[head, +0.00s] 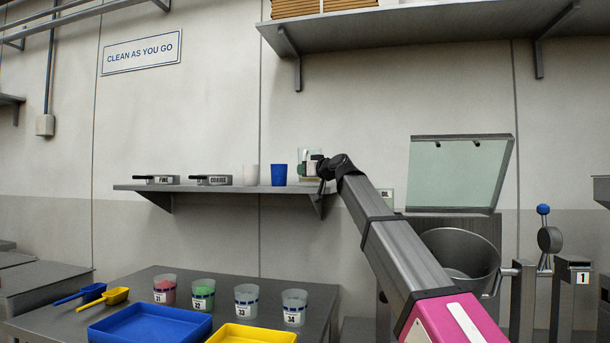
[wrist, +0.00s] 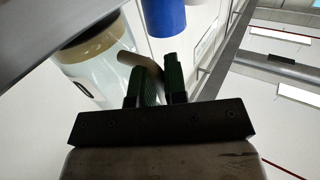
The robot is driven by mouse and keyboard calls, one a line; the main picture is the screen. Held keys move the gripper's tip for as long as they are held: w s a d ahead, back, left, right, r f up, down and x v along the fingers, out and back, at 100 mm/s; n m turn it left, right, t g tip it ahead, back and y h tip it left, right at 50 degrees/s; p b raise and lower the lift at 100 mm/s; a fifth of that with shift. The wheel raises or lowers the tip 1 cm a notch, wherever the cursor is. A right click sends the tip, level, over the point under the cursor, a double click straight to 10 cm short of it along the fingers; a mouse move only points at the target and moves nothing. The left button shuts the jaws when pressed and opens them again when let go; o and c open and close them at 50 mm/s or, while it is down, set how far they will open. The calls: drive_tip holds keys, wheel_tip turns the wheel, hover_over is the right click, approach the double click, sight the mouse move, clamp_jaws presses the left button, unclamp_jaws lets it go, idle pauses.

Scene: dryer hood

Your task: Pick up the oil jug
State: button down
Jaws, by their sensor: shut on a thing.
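The oil jug (head: 304,158) is a clear container at the right end of the wall shelf, partly hidden by my gripper (head: 319,167). I cannot tell whether its base touches the shelf. In the wrist view the jug (wrist: 97,72) shows a clear body, a tan band and a tan curved handle (wrist: 129,59). The green-padded fingers of my gripper (wrist: 158,78) are shut on that handle, with the jug body to their left.
The wall shelf (head: 225,188) also holds a blue cup (head: 278,175) close to the jug, a white cup (head: 251,175) and labelled tools. An upper shelf (head: 400,25) hangs above. A metal drum (head: 460,253) with a raised lid (head: 457,172) stands right.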

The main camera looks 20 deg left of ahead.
drive_tip(key=s+a+r, duration=0.8)
drive_tip(key=r, duration=0.1)
drive_tip(key=shift+s+r, duration=0.3)
